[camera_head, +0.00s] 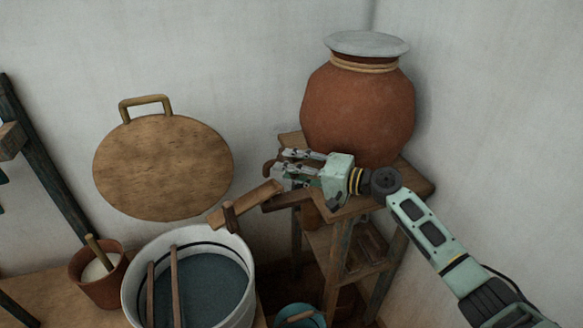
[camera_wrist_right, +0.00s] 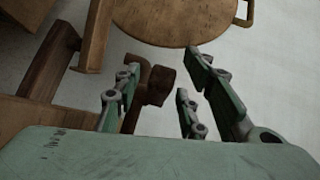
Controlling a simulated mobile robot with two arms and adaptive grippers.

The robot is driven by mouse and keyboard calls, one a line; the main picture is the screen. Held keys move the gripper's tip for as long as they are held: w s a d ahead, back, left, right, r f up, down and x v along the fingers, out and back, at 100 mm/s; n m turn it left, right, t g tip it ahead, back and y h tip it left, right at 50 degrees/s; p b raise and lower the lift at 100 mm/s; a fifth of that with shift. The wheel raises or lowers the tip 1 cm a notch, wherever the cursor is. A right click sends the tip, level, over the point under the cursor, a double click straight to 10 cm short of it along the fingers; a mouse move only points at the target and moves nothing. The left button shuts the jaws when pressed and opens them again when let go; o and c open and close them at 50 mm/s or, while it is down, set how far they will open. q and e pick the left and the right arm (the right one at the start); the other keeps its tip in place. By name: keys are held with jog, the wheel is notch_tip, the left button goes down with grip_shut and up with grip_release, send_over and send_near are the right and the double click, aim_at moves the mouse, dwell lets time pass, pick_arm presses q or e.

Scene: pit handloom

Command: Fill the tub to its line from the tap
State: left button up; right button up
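The white tub (camera_head: 131,270) stands at the lower left. It holds grey-blue water (camera_head: 212,290), and a dark line (camera_head: 205,244) runs around its inner wall above the water surface. A wooden spout (camera_head: 258,196) reaches from the stand toward the tub's back rim; no stream shows from it. My right gripper (camera_head: 283,166) is at the tap below the clay pot (camera_head: 358,110). In the wrist view its fingers (camera_wrist_right: 160,92) are apart, with the brown tap handle (camera_wrist_right: 157,84) between them; contact cannot be told. My left gripper is not in view.
The clay pot stands on a wooden stand (camera_head: 341,262) in the corner. Two wooden sticks (camera_head: 175,285) lean in the tub. A small brown pot (camera_head: 102,288) stands left of it, a teal bucket (camera_head: 288,311) below right. A round wooden lid (camera_head: 163,168) rests against the wall.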

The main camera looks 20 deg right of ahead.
grip_shut()
dwell(0.4)
